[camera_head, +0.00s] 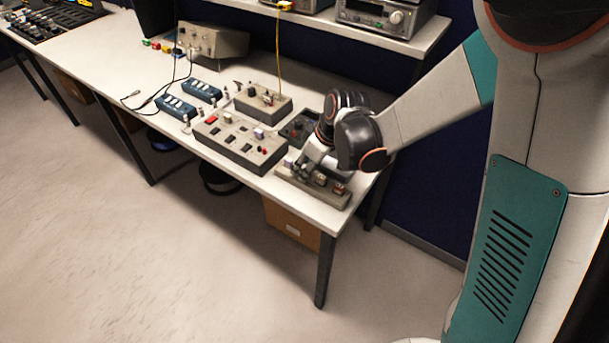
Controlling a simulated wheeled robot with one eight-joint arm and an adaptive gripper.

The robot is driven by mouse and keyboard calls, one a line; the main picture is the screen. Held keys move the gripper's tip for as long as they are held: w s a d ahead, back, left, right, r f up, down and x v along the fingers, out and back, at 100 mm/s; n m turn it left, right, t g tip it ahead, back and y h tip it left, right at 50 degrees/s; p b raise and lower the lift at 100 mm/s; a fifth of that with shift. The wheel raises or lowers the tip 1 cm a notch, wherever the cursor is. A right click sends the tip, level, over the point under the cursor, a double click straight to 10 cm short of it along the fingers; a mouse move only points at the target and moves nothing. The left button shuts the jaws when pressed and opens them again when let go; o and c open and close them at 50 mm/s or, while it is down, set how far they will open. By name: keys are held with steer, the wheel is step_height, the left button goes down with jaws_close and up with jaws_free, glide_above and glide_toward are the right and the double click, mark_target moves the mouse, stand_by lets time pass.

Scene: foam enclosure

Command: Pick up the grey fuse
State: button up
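My gripper (303,165) points down at the left end of a low grey control box (326,200) at the table's front right corner. Its fingers are small and partly hidden by my wrist, so I cannot tell whether they are open, touch the box or hold anything. I cannot clearly make out the grey fuse. Small upright greyish pieces (186,124) stand left of the large button box, too small to identify. The area right under my gripper is hidden.
A large grey button box (238,140) lies left of my gripper. Behind are another switch box (263,102), a dark box (299,129) and blue socket blocks (176,107). Instruments (386,14) stand on the shelf (433,40). A yellow cable (279,50) hangs down. Floor in front is clear.

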jaws_close()
steer(key=shift+r, duration=0.1)
step_height(320, 180, up, 20)
steer(key=p, duration=0.6)
steer(key=shift+s, duration=0.15)
